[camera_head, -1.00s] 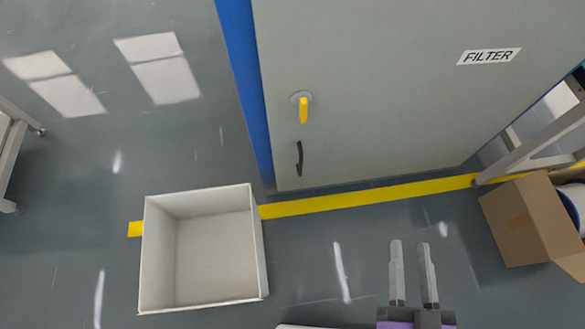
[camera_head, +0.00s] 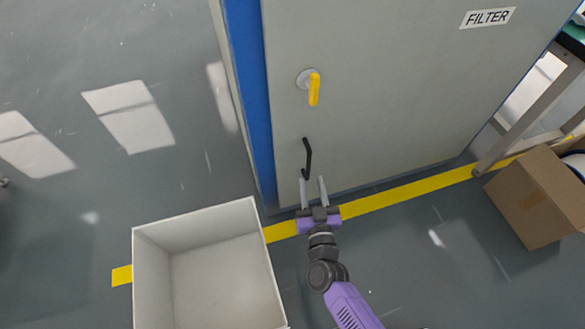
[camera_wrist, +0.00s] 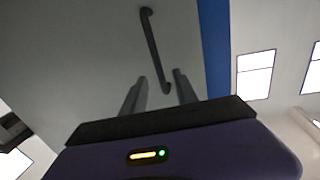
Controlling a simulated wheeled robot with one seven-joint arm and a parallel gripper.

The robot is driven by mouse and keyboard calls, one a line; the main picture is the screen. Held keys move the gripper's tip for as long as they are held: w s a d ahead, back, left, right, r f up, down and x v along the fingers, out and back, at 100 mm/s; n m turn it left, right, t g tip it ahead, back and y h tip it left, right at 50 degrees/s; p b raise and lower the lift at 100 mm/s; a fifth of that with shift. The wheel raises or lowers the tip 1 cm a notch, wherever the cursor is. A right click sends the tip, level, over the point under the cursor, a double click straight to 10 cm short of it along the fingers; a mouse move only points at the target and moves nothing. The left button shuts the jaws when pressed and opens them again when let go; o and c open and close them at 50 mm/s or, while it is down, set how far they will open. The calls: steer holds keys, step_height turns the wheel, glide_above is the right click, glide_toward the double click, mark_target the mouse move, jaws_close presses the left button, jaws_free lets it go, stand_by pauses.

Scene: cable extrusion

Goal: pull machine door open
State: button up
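The machine door (camera_head: 385,85) is a grey panel with a "FILTER" label, and it looks closed. Its black bar handle (camera_head: 307,158) is near the lower left of the panel, below a yellow knob (camera_head: 314,88). My gripper (camera_head: 313,181) is open, with its two fingers pointing at the door just below the handle. In the wrist view the handle (camera_wrist: 153,45) runs down towards the gap between the fingers (camera_wrist: 158,85). Its lower end is near the fingertips. Nothing is gripped, and I cannot tell whether the fingers touch the door.
An open white box (camera_head: 215,275) stands on the floor left of my arm. A cardboard box (camera_head: 540,200) is at the right beside a rack. A yellow floor line (camera_head: 400,192) runs along the machine's base.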

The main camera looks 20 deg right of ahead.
mark_target(309, 164)
steer(key=shift+w+d+r+b, duration=0.1)
steer(key=shift+w+d+b, duration=0.25)
steer(key=shift+w, duration=0.95)
steer(key=shift+w+d+r+b, duration=0.1)
steer(key=shift+w+d+b, duration=0.2)
steer(key=shift+w, duration=1)
steer(key=shift+w+d+r+b, duration=0.15)
steer(key=shift+w+b, duration=0.25)
steer(key=shift+w, duration=0.9)
steer(key=shift+d, duration=0.1)
jaws_close()
